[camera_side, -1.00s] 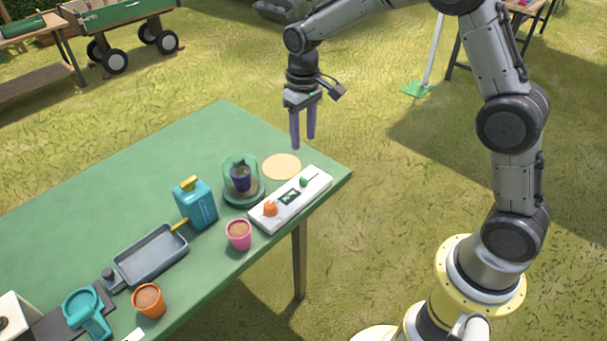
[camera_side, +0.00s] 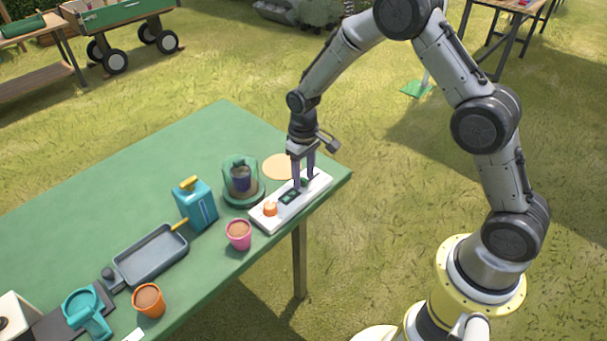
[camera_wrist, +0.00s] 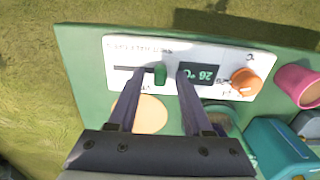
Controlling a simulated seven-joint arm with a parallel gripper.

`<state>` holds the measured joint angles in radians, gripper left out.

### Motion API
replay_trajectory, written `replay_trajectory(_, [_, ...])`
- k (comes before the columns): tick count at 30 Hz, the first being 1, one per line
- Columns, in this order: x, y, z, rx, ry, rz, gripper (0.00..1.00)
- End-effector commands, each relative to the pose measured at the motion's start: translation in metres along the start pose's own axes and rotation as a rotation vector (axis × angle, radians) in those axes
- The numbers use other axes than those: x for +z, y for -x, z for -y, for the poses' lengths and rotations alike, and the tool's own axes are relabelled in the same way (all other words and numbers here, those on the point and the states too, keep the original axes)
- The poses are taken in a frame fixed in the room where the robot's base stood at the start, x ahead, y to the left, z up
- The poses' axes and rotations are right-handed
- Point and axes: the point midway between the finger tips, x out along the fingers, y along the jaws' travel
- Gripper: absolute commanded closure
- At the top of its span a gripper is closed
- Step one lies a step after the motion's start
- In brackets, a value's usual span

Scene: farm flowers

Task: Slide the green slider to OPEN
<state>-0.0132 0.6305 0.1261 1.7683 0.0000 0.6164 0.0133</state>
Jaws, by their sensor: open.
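The green slider (camera_wrist: 160,75) is a small knob on a white control panel (camera_wrist: 220,53), beside a dark slot. In the side view it (camera_side: 304,182) is partly hidden by my fingers. My gripper (camera_wrist: 155,76) is open, with its two fingertips on either side of the slider and a gap to each. In the side view my gripper (camera_side: 303,184) points down at the panel's far right end. I cannot tell whether the fingertips touch the panel. The lettering by the slot is too small and upside down to read.
The panel also has a dark display (camera_wrist: 200,74) and an orange knob (camera_wrist: 246,82). A glass dome (camera_side: 241,180) over a dark pot, a pink pot (camera_side: 238,234) and a teal can (camera_side: 196,204) stand close by on the green table (camera_side: 110,195). A tan disc (camera_side: 278,166) lies behind the panel.

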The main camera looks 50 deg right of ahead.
Motion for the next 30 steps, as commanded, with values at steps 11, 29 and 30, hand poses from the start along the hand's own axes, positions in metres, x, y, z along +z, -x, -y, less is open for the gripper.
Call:
replay_trajectory(11, [0.0001, 0.0003, 0.0, 0.0, 0.0, 0.0, 0.88])
replay_trajectory(29, [-0.0002, 0.0008, 0.0, 0.0, 0.0, 0.0, 1.0])
replay_trajectory(30, [-0.0002, 0.0009, 0.0, 0.0, 0.0, 0.0, 1.0])
